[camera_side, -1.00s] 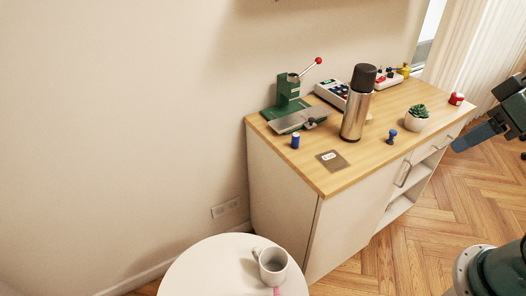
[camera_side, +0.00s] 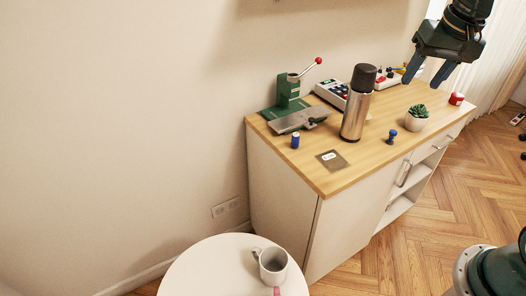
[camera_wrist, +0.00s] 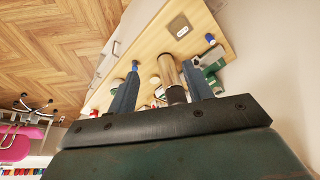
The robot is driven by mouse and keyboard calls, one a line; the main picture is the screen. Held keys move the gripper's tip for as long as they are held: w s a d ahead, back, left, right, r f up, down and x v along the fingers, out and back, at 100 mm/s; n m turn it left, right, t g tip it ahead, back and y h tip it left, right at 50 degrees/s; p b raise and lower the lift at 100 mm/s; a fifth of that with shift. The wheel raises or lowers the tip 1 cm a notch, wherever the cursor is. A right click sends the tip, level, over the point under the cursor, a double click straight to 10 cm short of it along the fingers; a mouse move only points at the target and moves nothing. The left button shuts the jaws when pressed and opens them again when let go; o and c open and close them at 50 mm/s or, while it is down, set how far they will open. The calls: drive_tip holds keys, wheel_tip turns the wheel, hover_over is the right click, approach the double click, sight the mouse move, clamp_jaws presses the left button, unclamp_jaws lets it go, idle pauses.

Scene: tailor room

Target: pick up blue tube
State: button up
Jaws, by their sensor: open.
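The blue tube (camera_side: 295,141) is a small upright cylinder on the wooden cabinet top, near the left front edge, just in front of the green press. In the wrist view a small blue-topped piece (camera_wrist: 210,38) beside the press seems to be it. My gripper (camera_side: 422,79) is open and empty, with fingers pointing down, above the right part of the cabinet and well to the right of the tube. Its two spread fingers (camera_wrist: 161,70) also show in the wrist view, with the steel flask seen between them.
A tall steel flask (camera_side: 354,112) stands between tube and gripper. The green press (camera_side: 286,95) is behind the tube. A blue knobbed piece (camera_side: 391,137), a potted succulent (camera_side: 416,119) and a flat square plate (camera_side: 332,160) are also on the cabinet top (camera_side: 352,182).

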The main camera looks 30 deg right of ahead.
drive_tip(key=w+d+f+m+g, duration=0.2)
drive_tip(key=w+d+f+m, duration=0.4)
drive_tip(key=w+d, duration=0.45)
drive_tip(key=m+g, duration=0.1)
drive_tip(key=m, duration=0.3)
hover_over(394, 131)
wheel_tip(394, 131, down, 13)
drive_tip(key=shift+s+a+y, duration=0.1)
drive_tip(key=shift+a+y, duration=0.05)
drive_tip(key=shift+y, duration=0.25)
drive_tip(key=shift+f, duration=0.1)
wheel_tip(394, 131, down, 7)
drive_tip(key=shift+f, duration=0.7)
drive_tip(key=shift+f, duration=2.6)
